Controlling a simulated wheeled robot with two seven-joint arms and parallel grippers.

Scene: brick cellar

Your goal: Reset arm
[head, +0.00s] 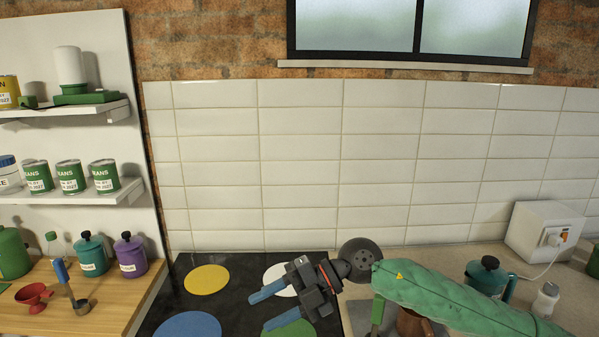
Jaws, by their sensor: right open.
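My right gripper (260,311) reaches in from the right on an arm in a green sleeve. Its two blue fingers point left and are spread apart with nothing between them. It is over the black hob, between a white disc (281,279) and a green disc (290,330), partly covering both. Whether it touches the hob cannot be told. My left gripper is not in view.
The black hob (235,275) also bears yellow (207,280) and blue (187,326) discs. Left stand shelves with cans (71,177) and a wooden counter (110,299). Right are a teal pot (486,275), a shaker (546,298) and a white socket box (540,228). Tiles close off the back.

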